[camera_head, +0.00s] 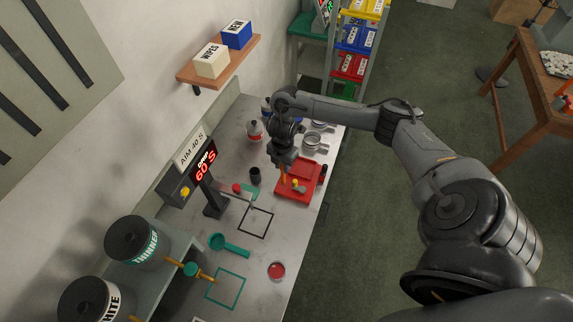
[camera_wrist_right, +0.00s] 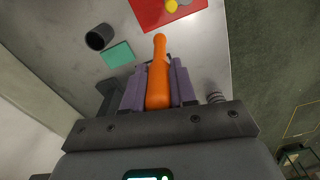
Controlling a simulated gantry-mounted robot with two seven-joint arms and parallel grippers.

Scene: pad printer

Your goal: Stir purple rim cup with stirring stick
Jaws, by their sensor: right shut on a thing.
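My right gripper (camera_head: 284,166) hangs over the left part of a red tray (camera_head: 300,193). It is shut on an orange stick-like tool (camera_wrist_right: 158,75), whose rounded end points away from the wrist between the purple-grey fingers. Whether this is the stirring stick I cannot tell. A metal cup with a handle (camera_head: 312,145) stands behind the tray, and a similar one (camera_head: 321,126) is farther back. No purple rim can be made out on either. My left gripper is not in view.
A small black cup (camera_head: 255,175) and a green pad (camera_wrist_right: 117,55) lie left of the tray. A display post (camera_head: 211,190), a green ladle-like cup (camera_head: 229,244), a red-topped round tin (camera_head: 276,270) and bottles (camera_head: 255,131) share the bench. Bare bench shows in front of the tray.

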